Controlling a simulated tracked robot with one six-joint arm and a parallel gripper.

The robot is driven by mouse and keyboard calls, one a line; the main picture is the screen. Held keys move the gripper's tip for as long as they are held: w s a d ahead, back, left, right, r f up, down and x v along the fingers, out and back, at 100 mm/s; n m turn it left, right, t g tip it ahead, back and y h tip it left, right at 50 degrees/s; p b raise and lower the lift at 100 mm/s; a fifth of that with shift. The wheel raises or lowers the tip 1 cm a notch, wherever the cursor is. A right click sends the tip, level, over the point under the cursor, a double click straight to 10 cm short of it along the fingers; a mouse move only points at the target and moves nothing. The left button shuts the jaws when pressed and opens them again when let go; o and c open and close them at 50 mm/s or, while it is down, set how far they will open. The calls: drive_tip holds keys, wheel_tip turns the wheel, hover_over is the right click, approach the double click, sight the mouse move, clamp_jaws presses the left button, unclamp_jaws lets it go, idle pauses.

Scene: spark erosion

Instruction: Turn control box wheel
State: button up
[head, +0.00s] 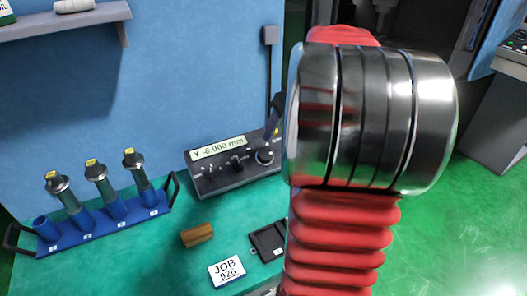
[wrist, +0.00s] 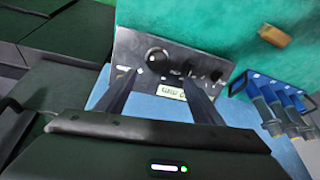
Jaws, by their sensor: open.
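The control box (head: 225,178) is a dark grey panel box on the green bench against the blue wall. Its lit display reads "Y -6.000 mm". Its round black wheel (head: 264,157) is at the box's right end. In the wrist view the wheel (wrist: 158,60) lies near the left end of the box's panel (wrist: 130,45). My gripper (wrist: 161,77) is open, its two dark fingers pointing at the panel. The fingertips appear on either side of the wheel; I cannot tell whether they touch it. In the head view my arm hides most of the gripper.
A blue rack (head: 105,228) with several tool holders stands left of the box. A wooden block (head: 198,235), a "JOB 926" card (head: 227,270) and a dark tray (head: 268,242) lie in front. A shelf (head: 75,22) hangs at upper left.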

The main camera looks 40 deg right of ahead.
sight(267, 154)
drive_tip(key=n, duration=0.3)
drive_tip(key=shift+d, duration=0.2)
drive_tip(key=shift+f, duration=0.1)
drive_tip(key=x, duration=1.3)
drive_tip(key=shift+w+d+f, duration=0.15)
drive_tip(key=shift+f, duration=0.15)
drive_tip(key=shift+c, duration=0.2)
